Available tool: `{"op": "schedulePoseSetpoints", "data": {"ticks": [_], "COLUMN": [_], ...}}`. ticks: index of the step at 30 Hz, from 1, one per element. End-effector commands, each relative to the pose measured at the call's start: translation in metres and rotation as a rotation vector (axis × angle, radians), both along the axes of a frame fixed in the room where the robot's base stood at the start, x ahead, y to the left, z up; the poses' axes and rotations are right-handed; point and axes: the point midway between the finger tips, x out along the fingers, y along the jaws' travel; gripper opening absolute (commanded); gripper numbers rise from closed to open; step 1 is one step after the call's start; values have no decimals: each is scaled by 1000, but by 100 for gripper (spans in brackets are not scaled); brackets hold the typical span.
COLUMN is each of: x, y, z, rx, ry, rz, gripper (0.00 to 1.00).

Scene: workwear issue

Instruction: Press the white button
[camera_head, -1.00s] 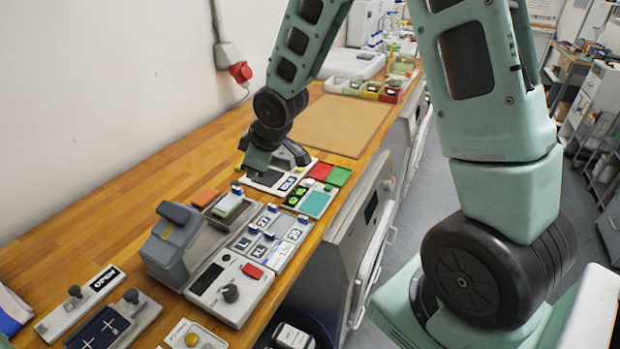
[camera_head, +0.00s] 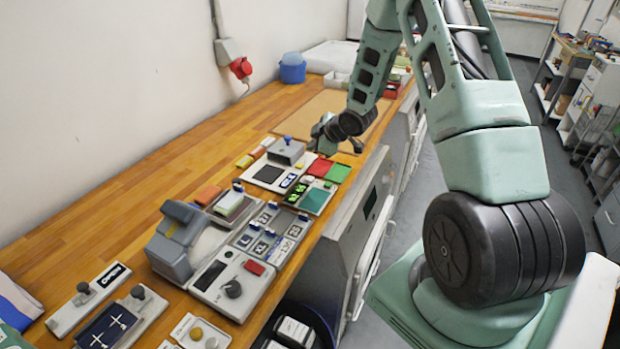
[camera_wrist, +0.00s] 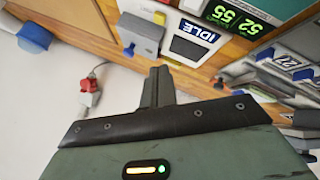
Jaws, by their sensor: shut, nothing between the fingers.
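In the head view the arm's end is over the bench beside a grey box with a blue knob (camera_head: 286,151). That box also shows in the wrist view (camera_wrist: 142,32), just beyond the fingertips. Next to it are an IDLE display (camera_wrist: 194,32) and a panel with green digits (camera_wrist: 236,14). In the head view the green-digit panel (camera_head: 297,194) adjoins red (camera_head: 320,167) and green (camera_head: 338,173) squares.
A grey scanner-like device (camera_head: 180,240) and a control box with a black knob (camera_head: 233,289) stand nearer on the wooden bench (camera_head: 110,200). A red wall plug (camera_head: 241,68) is on the left wall.

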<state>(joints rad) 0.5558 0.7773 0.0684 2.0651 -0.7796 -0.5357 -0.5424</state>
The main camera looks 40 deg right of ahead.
Motion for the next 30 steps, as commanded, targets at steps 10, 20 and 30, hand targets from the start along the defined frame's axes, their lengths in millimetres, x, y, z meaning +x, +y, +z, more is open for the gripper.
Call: {"op": "schedulePoseSetpoints", "data": {"ticks": [10, 20, 30], "x": [0, 0, 0], "y": [1, 1, 1], "z": [-12, -54, -88], "rx": [1, 1, 1], "ry": [2, 1, 1], "rz": [-1, -1, -2], "gripper": [0, 0, 0]}}
